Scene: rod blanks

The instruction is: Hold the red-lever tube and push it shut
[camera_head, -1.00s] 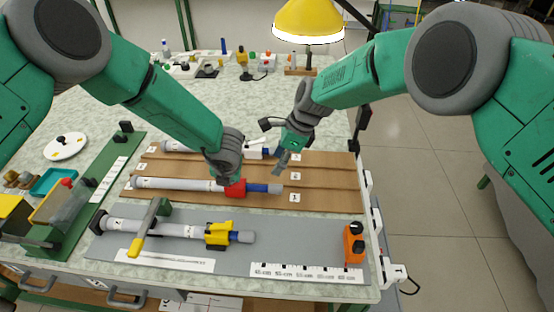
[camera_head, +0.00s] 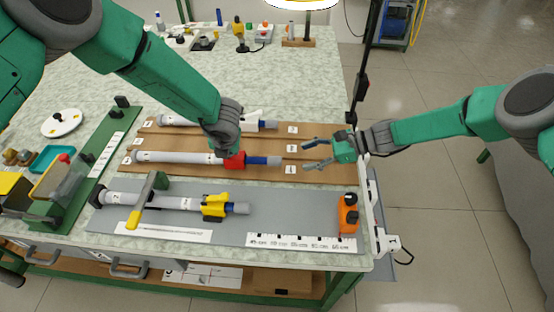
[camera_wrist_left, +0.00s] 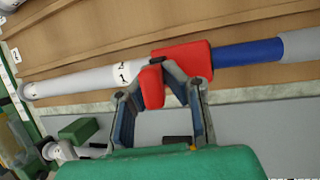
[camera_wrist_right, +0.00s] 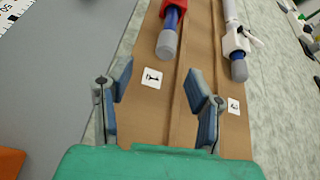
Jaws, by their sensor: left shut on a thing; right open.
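The red-lever tube (camera_head: 180,158) lies in a groove of the brown board, a pale grey outer tube with a red clamp (camera_head: 235,160) and a blue inner rod (camera_head: 262,161) with a grey end on the right. My left gripper (camera_wrist_left: 160,90) is shut on the red lever part, fingers on either side of it. In the head view its fingers are mostly hidden behind the wrist. My right gripper (camera_head: 318,153) is open and empty, right of the tube's grey end and apart from it. In the right wrist view the grey tip (camera_wrist_right: 167,45) lies ahead, beyond the open fingers (camera_wrist_right: 160,107).
The white-lever tube (camera_head: 190,121) lies in the farther groove. The yellow-lever tube (camera_head: 170,202) lies on the grey mat (camera_head: 270,215) in front. An orange block (camera_head: 348,213) stands at the mat's right, near a ruler strip (camera_head: 300,243). The brown board's right end (camera_head: 335,180) is bare.

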